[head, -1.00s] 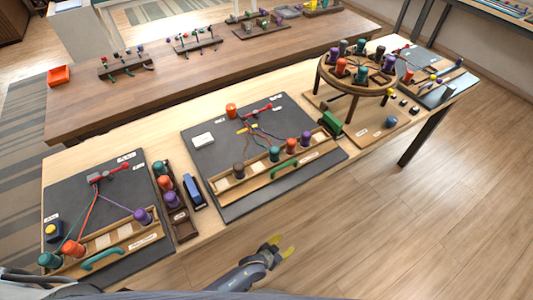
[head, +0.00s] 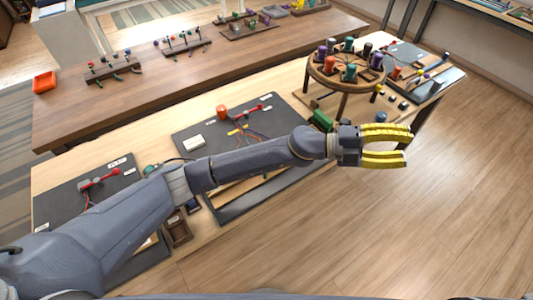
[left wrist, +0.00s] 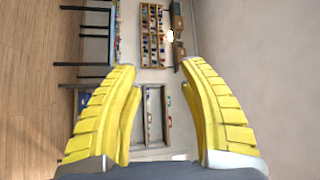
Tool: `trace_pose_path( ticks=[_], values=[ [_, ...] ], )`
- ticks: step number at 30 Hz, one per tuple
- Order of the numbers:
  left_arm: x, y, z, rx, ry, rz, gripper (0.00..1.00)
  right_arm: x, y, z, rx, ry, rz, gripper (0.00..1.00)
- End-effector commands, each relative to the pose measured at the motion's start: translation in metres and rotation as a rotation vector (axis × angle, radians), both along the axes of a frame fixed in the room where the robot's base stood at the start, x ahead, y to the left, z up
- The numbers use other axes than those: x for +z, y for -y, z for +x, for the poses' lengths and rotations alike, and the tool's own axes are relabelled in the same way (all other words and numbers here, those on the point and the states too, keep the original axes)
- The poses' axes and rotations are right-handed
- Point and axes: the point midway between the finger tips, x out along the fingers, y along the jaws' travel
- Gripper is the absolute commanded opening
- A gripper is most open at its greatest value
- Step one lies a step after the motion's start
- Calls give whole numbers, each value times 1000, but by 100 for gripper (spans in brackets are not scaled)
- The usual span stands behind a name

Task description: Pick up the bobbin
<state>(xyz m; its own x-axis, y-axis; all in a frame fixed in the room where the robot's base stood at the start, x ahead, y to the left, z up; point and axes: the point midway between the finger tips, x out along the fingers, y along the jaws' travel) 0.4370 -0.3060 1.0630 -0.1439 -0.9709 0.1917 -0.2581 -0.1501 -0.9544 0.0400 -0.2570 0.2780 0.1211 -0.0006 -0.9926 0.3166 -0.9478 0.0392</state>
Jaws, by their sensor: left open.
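Several bobbins are in the head view, and I cannot tell which one is meant. An orange bobbin (head: 222,112) stands on the middle dark mat (head: 190,136). A blue bobbin (head: 381,117) is on the board beside the stand. My left gripper (head: 408,146) is open and empty, in front of the stand. Its spread yellow fingers show in the left wrist view (left wrist: 160,70). My right gripper is out of view.
A green object (head: 322,121) is just left of my gripper. Open floor (head: 450,200) is at the right. A distant shelf (left wrist: 152,35) shows in the left wrist view.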

Motion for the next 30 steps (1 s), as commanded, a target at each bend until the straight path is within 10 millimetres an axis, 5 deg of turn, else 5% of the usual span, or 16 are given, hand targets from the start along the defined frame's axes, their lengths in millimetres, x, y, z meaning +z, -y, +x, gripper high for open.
trace_pose_path(
  ticks=[6,11,17,24,30],
  values=[
    [-17,-34,-26,-287,322,257,42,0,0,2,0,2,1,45],
    [-46,-83,-14,-443,507,540,42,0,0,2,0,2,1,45],
    [-65,-166,38,-528,664,964,42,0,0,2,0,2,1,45],
    [-46,-258,105,-478,731,1399,42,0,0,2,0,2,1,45],
    [-27,-298,132,-417,733,1583,42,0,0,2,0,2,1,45]
  ],
)
